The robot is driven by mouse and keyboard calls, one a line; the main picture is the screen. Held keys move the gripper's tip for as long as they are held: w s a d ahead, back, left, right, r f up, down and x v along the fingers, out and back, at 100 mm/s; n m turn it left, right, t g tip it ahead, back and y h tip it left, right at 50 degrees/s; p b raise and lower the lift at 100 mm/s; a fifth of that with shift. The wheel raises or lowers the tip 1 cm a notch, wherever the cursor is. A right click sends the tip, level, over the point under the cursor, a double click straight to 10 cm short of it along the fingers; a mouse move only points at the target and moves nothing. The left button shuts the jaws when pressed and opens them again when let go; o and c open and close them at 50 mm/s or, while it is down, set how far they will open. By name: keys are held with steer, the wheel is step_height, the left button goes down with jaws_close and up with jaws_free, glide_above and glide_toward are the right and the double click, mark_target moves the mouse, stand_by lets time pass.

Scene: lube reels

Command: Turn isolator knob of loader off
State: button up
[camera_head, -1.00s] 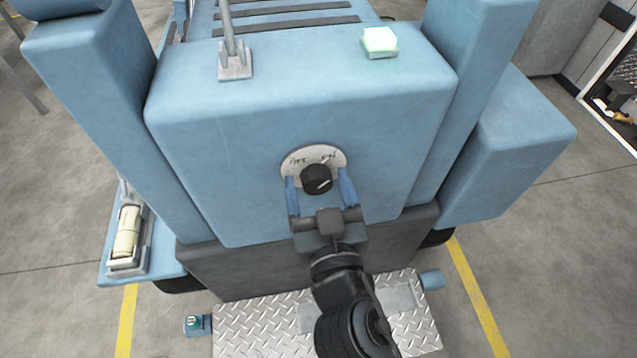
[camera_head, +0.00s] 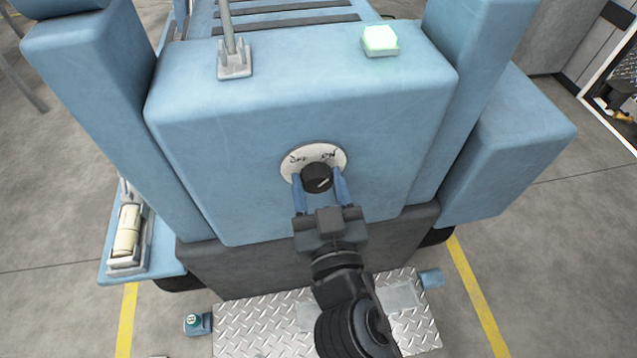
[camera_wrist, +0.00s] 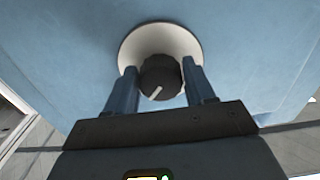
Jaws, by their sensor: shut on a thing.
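The isolator knob (camera_head: 317,178) is black and round with a pale pointer line. It sits on a white plate (camera_head: 300,163) marked OFF on the left and ON on the right, on the blue loader's (camera_head: 230,150) rear face. In the head view the pointer line slants up to the right, towards ON. My gripper (camera_head: 319,182) has its two blue fingers on either side of the knob, shut on it. In the wrist view the knob (camera_wrist: 160,78) lies between the fingers, in front of the plate (camera_wrist: 142,42).
A pale green block (camera_head: 380,40) and a grey lever base (camera_head: 235,62) stand on top of the loader. A metal tread-plate step (camera_head: 255,325) lies below my arm. Blue posts flank the panel on both sides.

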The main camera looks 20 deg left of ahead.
steer(key=shift+n, duration=0.3)
steer(key=n+p, duration=0.1)
steer(key=n, duration=0.3)
steer(key=shift+d, duration=0.1)
steer(key=n+p, duration=0.1)
steer(key=n, duration=0.3)
steer(key=shift+w+d+n, duration=0.1)
steer(key=shift+n, duration=0.2)
steer(key=n+p, duration=0.1)
steer(key=n, duration=0.3)
steer(key=shift+r, duration=0.1)
steer(key=n+p, duration=0.1)
steer(key=n, duration=0.3)
steer(key=shift+d+n, duration=0.1)
steer(key=shift+n, duration=0.3)
steer(key=shift+c, duration=0.2)
steer(key=o, duration=1)
